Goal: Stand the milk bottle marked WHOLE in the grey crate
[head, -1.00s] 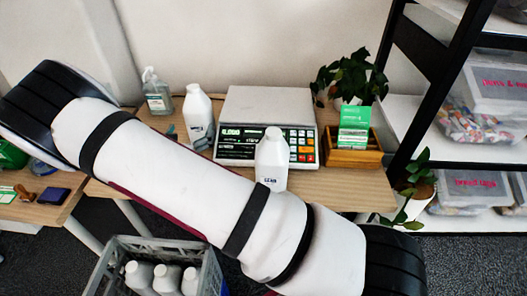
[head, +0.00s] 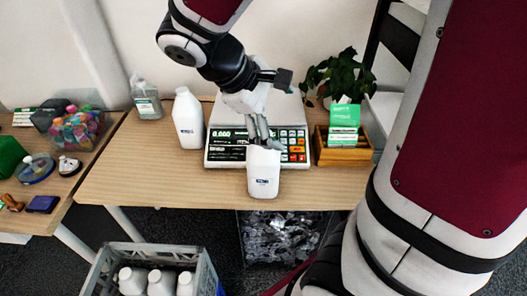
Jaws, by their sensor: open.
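A white milk bottle (head: 263,177) stands upright on the wooden table in front of the scale. A second white milk bottle (head: 188,122) stands upright to its left, beside the scale. My gripper (head: 262,142) is open and points down at the top of the front bottle. Its fingers hide the cap, and I cannot tell whether they touch it.
The scale (head: 220,150) is right behind the front bottle. A wooden box with a green card (head: 344,118) and a plant (head: 335,75) stand to the right. A sanitizer bottle (head: 146,98) is at the back left. The table's front left is clear. A bin of shredded material (head: 280,240) is below.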

